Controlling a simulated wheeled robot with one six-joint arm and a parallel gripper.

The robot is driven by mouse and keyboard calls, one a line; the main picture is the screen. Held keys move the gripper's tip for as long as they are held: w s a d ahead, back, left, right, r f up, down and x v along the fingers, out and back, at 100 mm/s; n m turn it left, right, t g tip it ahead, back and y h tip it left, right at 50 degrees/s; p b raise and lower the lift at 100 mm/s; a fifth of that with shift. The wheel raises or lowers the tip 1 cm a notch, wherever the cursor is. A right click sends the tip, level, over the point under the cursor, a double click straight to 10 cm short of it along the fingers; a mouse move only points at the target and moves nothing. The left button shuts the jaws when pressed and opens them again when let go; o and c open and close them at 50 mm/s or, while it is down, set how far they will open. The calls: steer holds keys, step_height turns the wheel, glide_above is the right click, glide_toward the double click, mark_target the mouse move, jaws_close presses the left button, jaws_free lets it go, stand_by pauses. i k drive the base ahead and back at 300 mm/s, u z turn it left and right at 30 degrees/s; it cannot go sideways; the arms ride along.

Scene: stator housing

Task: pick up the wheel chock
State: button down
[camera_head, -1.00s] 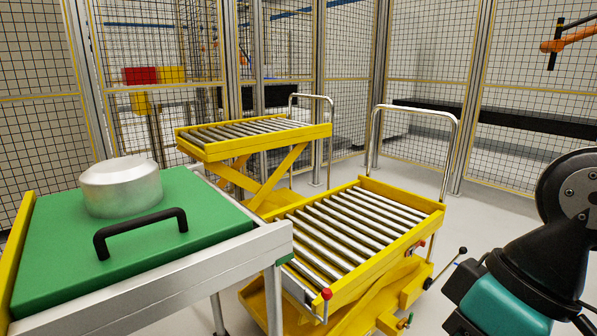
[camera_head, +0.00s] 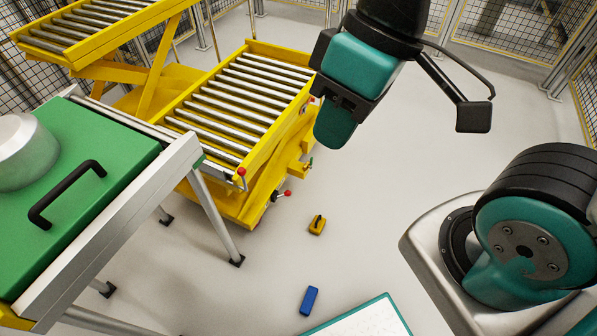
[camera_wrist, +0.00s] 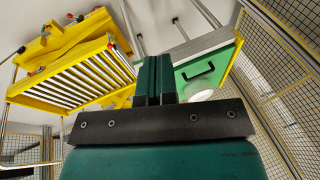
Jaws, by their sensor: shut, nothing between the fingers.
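A small yellow block with a dark top part (camera_head: 317,225), which looks like the wheel chock, lies on the grey floor in the head view, right of the green-topped table and below the yellow roller lift. It cannot be made out in the wrist view. My gripper (camera_head: 334,135) is high above the floor in the head view, up and slightly right of the chock in the picture and apart from it. In the wrist view its two teal fingers (camera_wrist: 154,78) are together and hold nothing.
A blue block (camera_head: 310,300) lies on the floor nearer me. The yellow roller lift (camera_head: 245,207) and green-topped table (camera_head: 100,165) stand left of the chock. A white panel with a teal edge (camera_head: 365,322) is at the bottom. Floor right of the chock is clear.

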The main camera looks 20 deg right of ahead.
mark_target(316, 226)
steer(key=k, duration=0.5)
steer(key=z, duration=1.75)
steer(key=i, duration=1.75)
steer(key=u, duration=3)
